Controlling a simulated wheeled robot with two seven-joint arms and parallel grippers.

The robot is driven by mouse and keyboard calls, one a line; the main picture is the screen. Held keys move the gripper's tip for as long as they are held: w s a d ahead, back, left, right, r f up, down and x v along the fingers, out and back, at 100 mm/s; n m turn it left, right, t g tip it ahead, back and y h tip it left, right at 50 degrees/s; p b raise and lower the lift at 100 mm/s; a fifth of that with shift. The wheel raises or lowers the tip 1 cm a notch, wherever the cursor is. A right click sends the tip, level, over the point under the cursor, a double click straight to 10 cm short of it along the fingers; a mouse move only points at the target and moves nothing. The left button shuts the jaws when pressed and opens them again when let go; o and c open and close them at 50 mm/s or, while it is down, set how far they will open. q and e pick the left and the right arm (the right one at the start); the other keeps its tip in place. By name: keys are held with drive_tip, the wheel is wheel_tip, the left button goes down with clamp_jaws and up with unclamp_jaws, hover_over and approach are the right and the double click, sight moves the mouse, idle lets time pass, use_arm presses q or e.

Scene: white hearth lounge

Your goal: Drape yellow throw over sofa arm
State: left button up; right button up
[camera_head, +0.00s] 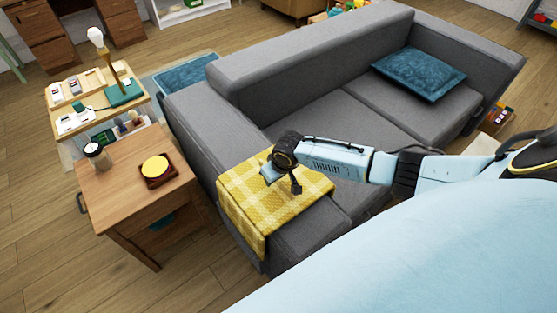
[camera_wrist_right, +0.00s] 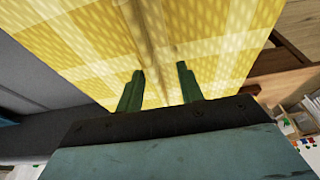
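The yellow throw (camera_head: 247,204), checked with white, lies folded over the near arm of the grey sofa (camera_head: 293,63). Part of it rests on top of the arm and part hangs down the arm's outer side. My right gripper (camera_head: 296,188) is just above the throw. In the right wrist view the fingers of my right gripper (camera_wrist_right: 160,78) are spread apart, with the yellow throw (camera_wrist_right: 190,35) filling the view beyond them. Nothing shows between the fingertips, and I cannot tell whether they touch the cloth. My left gripper is not in view.
A wooden side table (camera_head: 115,190) stands left of the sofa arm, with a cup (camera_head: 97,155) and a yellow-topped dark block (camera_head: 157,170). A blue cushion (camera_head: 418,74) lies on the far seat. Floor at lower left is clear.

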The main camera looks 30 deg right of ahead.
drive_tip(key=w+p+v, duration=0.2)
drive_tip(key=p+v, duration=1.1)
drive_tip(key=v, duration=0.7)
drive_tip(key=shift+r, duration=0.6)
